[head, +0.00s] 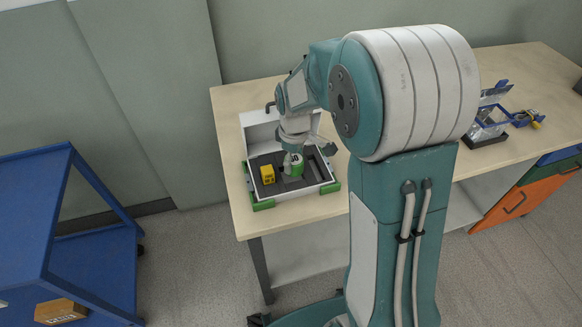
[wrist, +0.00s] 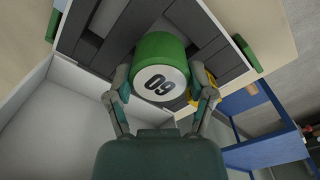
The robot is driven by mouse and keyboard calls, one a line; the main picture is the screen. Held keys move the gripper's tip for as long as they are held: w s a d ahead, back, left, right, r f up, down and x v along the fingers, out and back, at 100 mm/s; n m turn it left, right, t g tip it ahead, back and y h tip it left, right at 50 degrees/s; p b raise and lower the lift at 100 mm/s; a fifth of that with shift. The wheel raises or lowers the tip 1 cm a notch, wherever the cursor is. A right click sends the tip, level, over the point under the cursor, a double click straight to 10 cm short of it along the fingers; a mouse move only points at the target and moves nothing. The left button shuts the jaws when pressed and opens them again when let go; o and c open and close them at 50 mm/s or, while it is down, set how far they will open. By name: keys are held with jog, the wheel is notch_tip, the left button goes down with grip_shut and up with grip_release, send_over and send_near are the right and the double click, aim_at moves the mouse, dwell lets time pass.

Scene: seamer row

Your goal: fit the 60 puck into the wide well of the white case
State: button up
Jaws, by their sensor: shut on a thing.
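The 60 puck (head: 296,168) is a green cylinder with a white face marked 60; the face shows clearly in the wrist view (wrist: 161,82). My gripper (wrist: 161,97) is shut on it, one finger on each side. In the head view my gripper (head: 293,150) points down over the open white case (head: 292,196). The case has a dark grey insert (head: 320,168) with recesses. The puck is over or at the insert's middle; I cannot tell whether it touches. The wide well is not clearly visible, perhaps hidden by puck and gripper.
The raised lid (head: 260,132) stands behind. Green corner pieces (head: 264,205) flank the case on the wooden table (head: 228,103). A blue-framed stand (head: 490,125) is farther right; a blue cart (head: 35,190) stands left.

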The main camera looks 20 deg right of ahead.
aim_at(294, 169)
notch_tip(294, 169, down, 3)
jog(key=shift+s+f, duration=0.1)
jog(key=shift+f, duration=0.1)
jog(key=shift+a, duration=0.6)
jog(key=o, duration=1.1)
jog(key=shift+o, duration=0.2)
jog(key=shift+d+r, duration=0.1)
jog(key=shift+d, duration=0.35)
notch_tip(294, 169, up, 11)
jog(key=shift+a+r, duration=0.1)
jog(key=shift+a, duration=0.05)
jog(key=shift+r, duration=0.55)
jog(key=s+r+m+t, duration=0.2)
jog(key=s+r+m, duration=0.2)
jog(key=s, duration=0.6)
jog(key=s+r+m+t, duration=0.3)
jog(key=s+r+m, duration=0.1)
jog(key=s, duration=0.6)
jog(key=shift+s+m+t, duration=0.3)
jog(key=shift+s+m, duration=0.05)
jog(key=shift+m, duration=0.25)
